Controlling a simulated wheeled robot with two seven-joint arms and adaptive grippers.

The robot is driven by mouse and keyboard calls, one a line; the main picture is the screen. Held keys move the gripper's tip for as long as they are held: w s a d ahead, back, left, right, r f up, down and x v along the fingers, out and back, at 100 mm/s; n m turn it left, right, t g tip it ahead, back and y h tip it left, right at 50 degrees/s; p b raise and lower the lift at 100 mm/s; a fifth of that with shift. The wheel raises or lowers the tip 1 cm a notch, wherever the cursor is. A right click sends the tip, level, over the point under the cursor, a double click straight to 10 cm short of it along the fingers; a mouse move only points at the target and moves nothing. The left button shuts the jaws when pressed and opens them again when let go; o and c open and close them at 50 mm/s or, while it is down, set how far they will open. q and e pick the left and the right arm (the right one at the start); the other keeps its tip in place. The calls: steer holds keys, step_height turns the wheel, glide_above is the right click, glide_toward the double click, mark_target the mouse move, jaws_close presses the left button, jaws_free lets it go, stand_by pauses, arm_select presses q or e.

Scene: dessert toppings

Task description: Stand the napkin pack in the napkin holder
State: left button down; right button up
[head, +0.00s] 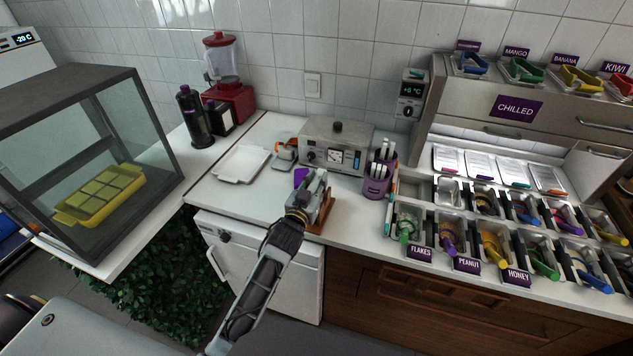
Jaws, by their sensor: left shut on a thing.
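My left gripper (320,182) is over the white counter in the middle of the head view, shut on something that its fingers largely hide. A small purple piece (300,176) shows just left of the fingers; it may be part of the napkin pack, but I cannot tell whether it is held. A brown wooden piece (327,217), which looks like the napkin holder, stands on the counter right beside and partly behind the gripper. The gripper hides much of it, so I cannot tell whether anything stands in it. My right gripper is not in view.
A steel appliance (337,145) stands behind the gripper. A purple cup (377,179) of white sticks is to its right. A white tray (241,164) lies to the left. The topping station (480,225) fills the right; a glass case (85,150) stands far left.

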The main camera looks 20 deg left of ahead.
arm_select(q)
steer(key=c, duration=1.1)
jaws_free()
steer(key=s, duration=1.2)
steer(key=shift+a, duration=0.4)
stand_by(0.8)
